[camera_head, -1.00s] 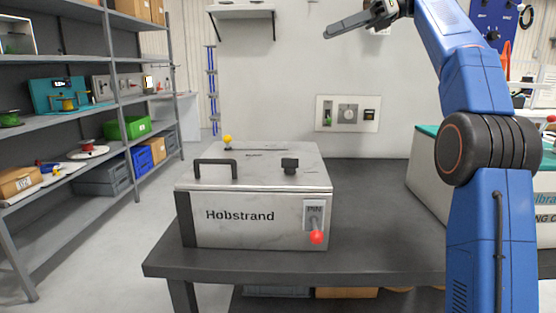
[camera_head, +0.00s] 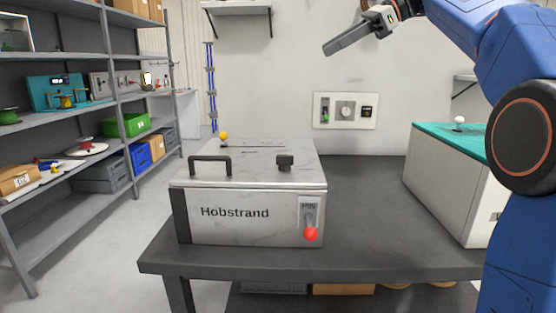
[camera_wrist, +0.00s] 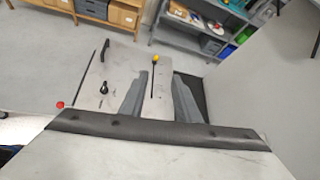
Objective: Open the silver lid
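The silver lid (camera_head: 250,174) lies closed on a metal box marked Hobstrand (camera_head: 245,223) on the dark table. It bears a black bar handle (camera_head: 210,160) at left and a black knob (camera_head: 285,162) at right. A yellow ball (camera_head: 224,136) shows at its back edge, and a red-ball lever (camera_head: 310,233) hangs on the box front. My gripper (camera_head: 340,43) is high above and behind the box, to the right, touching nothing. In the wrist view its two fingers (camera_wrist: 157,98) are apart and empty, with the lid (camera_wrist: 118,78) below.
A teal-topped white box (camera_head: 440,175) stands at the table's right. A wall panel with a dial (camera_head: 346,111) is behind. Grey shelves (camera_head: 70,125) with bins and spools line the left. The table (camera_head: 365,220) is bare between the two boxes.

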